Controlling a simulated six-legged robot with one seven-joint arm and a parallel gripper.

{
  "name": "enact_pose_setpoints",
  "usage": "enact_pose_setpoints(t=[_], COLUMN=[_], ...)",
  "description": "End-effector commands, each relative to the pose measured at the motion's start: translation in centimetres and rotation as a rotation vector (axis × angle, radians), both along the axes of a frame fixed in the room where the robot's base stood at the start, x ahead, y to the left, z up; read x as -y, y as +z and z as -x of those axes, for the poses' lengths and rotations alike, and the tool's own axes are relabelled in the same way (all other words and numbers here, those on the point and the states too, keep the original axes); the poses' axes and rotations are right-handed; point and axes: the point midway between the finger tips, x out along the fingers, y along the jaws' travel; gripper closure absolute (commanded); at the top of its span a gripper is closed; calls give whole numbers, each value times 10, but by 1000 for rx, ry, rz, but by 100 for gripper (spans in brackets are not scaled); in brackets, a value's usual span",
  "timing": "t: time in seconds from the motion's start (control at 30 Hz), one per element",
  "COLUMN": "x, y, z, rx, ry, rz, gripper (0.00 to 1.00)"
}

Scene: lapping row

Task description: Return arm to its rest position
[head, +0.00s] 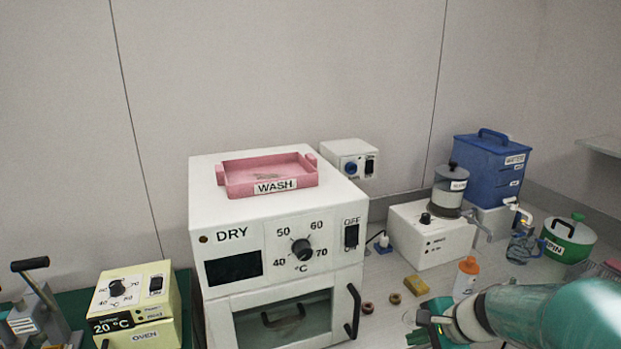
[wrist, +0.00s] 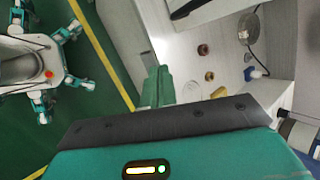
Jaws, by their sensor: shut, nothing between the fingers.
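My arm reaches in from the lower right of the head view, teal and white. My gripper (head: 428,326) is at its left end, low in the picture, in front of the white bench; its fingertips are hard to make out there. In the wrist view the teal fingers of my gripper (wrist: 158,72) are together, with nothing between them. The wrist camera looks down past the bench edge onto a green floor with yellow lines. My own white and teal body and legs (wrist: 35,65) show at the left of that view.
A white DRY oven (head: 335,228) carries a pink WASH tray (head: 240,190). Right of it are an orange-capped bottle (head: 466,278), a yellow block (head: 416,285), two small brown rings, a white dispenser base (head: 405,240), a blue water tank (head: 478,170) and a green SPIN pot (head: 567,240).

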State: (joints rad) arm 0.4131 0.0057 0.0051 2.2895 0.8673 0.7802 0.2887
Motion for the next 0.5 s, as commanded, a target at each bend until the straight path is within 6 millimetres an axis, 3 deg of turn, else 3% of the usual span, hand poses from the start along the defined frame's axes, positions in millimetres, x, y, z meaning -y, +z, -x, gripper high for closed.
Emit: enact_pose_setpoints(t=[0.03,0.2,0.5], x=[-14,-46,-69], y=[15,48,93], z=[10,49,120], rx=[30,106,237], ry=[94,388,846], rz=[63,278,685], gripper=[100,100,100])
